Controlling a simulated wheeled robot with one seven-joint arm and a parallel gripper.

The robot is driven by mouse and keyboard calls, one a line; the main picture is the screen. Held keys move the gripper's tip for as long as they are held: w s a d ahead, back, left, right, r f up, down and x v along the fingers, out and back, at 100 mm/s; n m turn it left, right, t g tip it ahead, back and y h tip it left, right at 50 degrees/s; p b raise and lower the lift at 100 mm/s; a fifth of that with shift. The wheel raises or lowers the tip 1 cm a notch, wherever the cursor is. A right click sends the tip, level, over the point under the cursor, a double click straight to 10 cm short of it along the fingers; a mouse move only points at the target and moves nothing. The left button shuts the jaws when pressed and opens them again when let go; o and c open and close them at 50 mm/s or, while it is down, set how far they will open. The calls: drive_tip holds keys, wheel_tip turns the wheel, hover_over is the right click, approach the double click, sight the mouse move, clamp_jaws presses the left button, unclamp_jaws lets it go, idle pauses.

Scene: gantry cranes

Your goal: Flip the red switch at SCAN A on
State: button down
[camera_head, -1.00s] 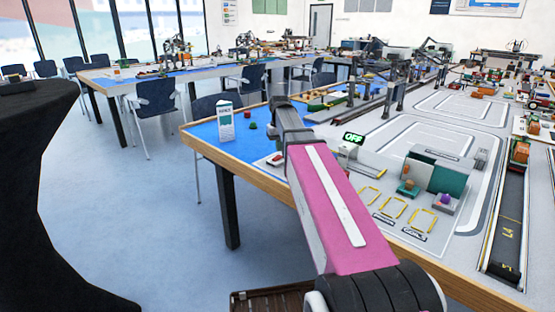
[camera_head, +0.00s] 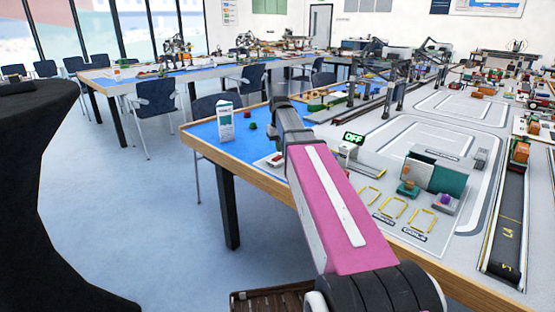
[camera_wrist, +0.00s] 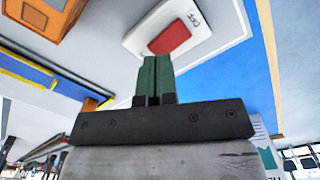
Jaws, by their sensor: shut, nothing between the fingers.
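The red switch (camera_wrist: 169,39) sits on a white plate (camera_wrist: 207,38) with small dark lettering, at the top of the wrist view. It also shows as a small red spot (camera_head: 276,158) on a white plate near the table edge in the head view. My gripper (camera_wrist: 157,58) has green fingers pressed together with nothing between them. Its tips are just below the plate's edge in the wrist view, close to the switch; whether they touch it I cannot tell. In the head view the fingers are hidden behind my arm.
A white and green folded card (camera_head: 225,121) stands left of my arm on the blue table mat. An orange box (camera_wrist: 42,18) shows at upper left in the wrist view.

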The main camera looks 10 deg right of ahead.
sight(280, 156)
drive_tip(key=shift+f, duration=1.2)
idle(0.6)
drive_tip(key=shift+r, duration=3.5)
drive_tip(key=shift+s, duration=0.1)
